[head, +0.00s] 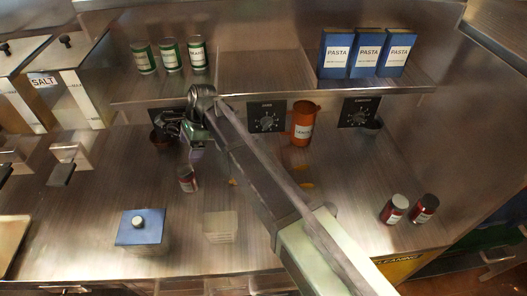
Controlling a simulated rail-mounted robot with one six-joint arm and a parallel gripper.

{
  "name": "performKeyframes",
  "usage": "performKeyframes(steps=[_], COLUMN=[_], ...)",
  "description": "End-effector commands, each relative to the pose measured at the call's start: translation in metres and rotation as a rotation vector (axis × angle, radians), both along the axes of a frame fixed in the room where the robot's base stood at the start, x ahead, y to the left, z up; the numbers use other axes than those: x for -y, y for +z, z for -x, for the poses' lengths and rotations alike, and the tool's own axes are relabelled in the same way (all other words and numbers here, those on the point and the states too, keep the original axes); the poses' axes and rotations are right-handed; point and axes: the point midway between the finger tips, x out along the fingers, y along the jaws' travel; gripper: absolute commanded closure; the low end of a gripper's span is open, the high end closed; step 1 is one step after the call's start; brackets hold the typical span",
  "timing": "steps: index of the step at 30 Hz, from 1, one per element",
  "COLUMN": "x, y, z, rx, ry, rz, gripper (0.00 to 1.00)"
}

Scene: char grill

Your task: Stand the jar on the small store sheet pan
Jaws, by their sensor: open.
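A small jar (187,179) with a red label and grey lid stands a little tilted in the picture, on the steel counter left of centre. Two similar red-labelled jars stand side by side at the right, a left one (393,209) and a right one (424,208). I cannot tell which jar the task means. My gripper (172,128) is open at the back of the counter, above and behind the left jar and apart from it. Its fingers are small and partly hidden by my wrist. I cannot clearly make out the small store sheet pan.
A blue-lidded container (140,230) and a pale block (220,227) stand in front. An orange jug (303,124) stands at the back beside dark dials. The shelf (260,88) above holds green cans (170,55) and blue pasta boxes (366,53).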

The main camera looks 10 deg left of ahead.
Motion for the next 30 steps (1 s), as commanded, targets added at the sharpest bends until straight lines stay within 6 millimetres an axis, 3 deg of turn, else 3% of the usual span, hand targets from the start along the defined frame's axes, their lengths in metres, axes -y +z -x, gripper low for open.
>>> performKeyframes(steps=[2, 5, 8, 9, 12, 15, 18, 20, 22, 30], x=[0.018, 0.079, 0.198, 0.251, 0.366, 0.447, 0.488, 0.497, 0.5, 0.498], y=[-0.001, -0.003, -0.007, -0.009, -0.012, -0.013, -0.013, -0.013, -0.013, -0.013], z=[-0.004, -0.014, -0.019, -0.014, 0.013, 0.048, 0.071, 0.076, 0.076, 0.074], rx=[0.018, 0.084, 0.204, 0.251, 0.333, 0.36, 0.362, 0.36, 0.36, 0.361], ry=[0.014, 0.085, 0.242, 0.325, 0.539, 0.725, 0.843, 0.878, 0.892, 0.892], rz=[0.0, 0.0, 0.023, 0.041, 0.1, 0.151, 0.176, 0.181, 0.182, 0.182], gripper=[0.11, 0.11, 0.11, 0.11, 0.11, 0.11, 0.11, 0.11, 0.07, 0.07])
